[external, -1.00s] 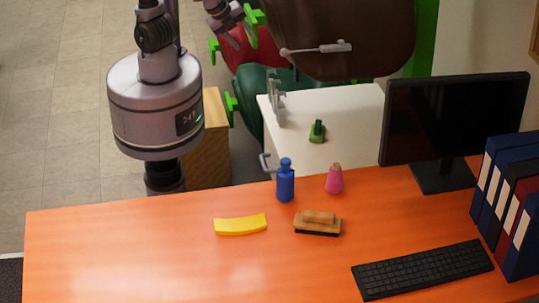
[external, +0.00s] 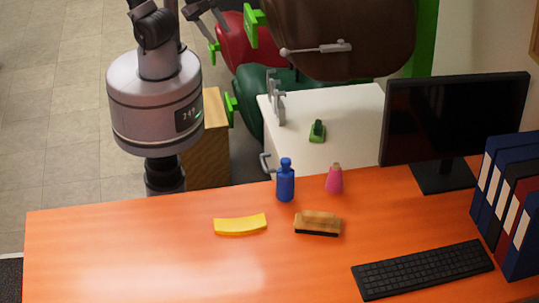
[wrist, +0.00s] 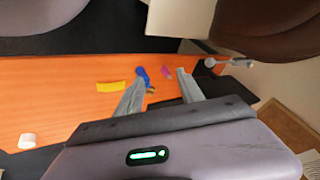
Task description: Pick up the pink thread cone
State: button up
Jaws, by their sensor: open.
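The pink thread cone (external: 334,180) stands upright near the back edge of the orange table, right of a blue bottle (external: 285,181). In the wrist view the cone (wrist: 166,73) is a small pink shape, seen in the gap between my fingers and well beyond them. My gripper (wrist: 161,76) is open and empty, with its two grey fingers apart.
A wooden brush (external: 317,224) and a yellow curved piece (external: 240,224) lie on the orange table (external: 120,255). A keyboard (external: 423,269), monitor (external: 455,115) and binders (external: 505,195) stand right. A white cabinet (external: 350,110) with a green object (external: 317,131) is behind the table.

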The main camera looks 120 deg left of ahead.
dwell(0.3)
jog(key=o, duration=0.4)
jog(key=shift+o, duration=0.2)
jog(key=n+g+h+b, duration=0.1)
jog(key=n+h+b, duration=0.1)
jog(key=h+b, duration=0.1)
send_over(339, 169)
jog(key=s+a, duration=0.1)
jog(key=s, duration=0.6)
notch_tip(339, 169, down, 21)
jog(key=b+x, duration=0.2)
jog(key=x, duration=0.4)
jog(key=a+b+x, duration=0.1)
jog(key=b+x, duration=0.1)
jog(key=x, duration=0.4)
jog(key=b+x, duration=0.2)
jog(key=x, duration=0.4)
jog(key=shift+w+a+f, duration=0.1)
jog(key=shift+a+f, duration=0.05)
jog(key=shift+f, duration=0.25)
jog(key=shift+r, duration=0.15)
